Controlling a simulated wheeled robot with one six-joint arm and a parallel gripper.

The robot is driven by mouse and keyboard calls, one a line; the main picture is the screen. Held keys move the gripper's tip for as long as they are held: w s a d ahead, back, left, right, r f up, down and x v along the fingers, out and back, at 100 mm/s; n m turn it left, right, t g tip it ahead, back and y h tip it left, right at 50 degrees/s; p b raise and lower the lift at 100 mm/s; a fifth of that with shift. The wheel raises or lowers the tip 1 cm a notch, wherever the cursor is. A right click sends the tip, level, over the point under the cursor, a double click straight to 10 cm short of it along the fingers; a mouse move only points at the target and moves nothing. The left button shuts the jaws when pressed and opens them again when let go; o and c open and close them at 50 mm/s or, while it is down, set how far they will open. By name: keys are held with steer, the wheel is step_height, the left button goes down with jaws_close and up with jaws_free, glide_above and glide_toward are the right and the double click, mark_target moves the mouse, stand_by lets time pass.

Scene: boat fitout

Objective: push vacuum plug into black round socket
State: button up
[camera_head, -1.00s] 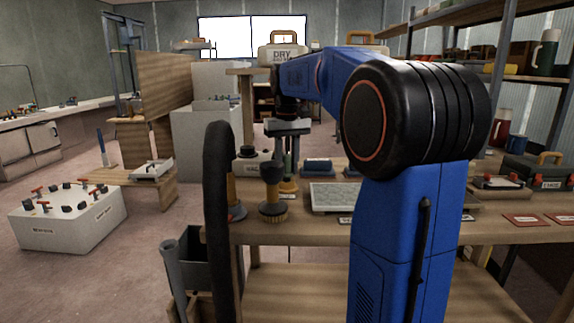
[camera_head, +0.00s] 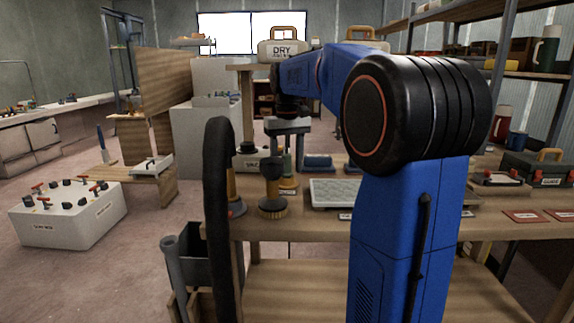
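My gripper (camera_head: 288,150) hangs down over the back part of the wooden bench, below the end of my blue arm. It is small in the picture, and I cannot tell whether its fingers are open or hold anything. I cannot make out the vacuum plug or the black round socket for certain. A thick black hose-like loop (camera_head: 217,220) rises in front of the bench's left end.
A grey tray (camera_head: 335,193) and a blue block (camera_head: 318,161) are right of my gripper. A white box with red handles (camera_head: 67,215) is on the floor. A dark bin (camera_head: 205,265) stands below left.

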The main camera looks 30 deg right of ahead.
step_height(320, 180, up, 17)
steer(key=shift+r, duration=0.2)
stand_by(0.5)
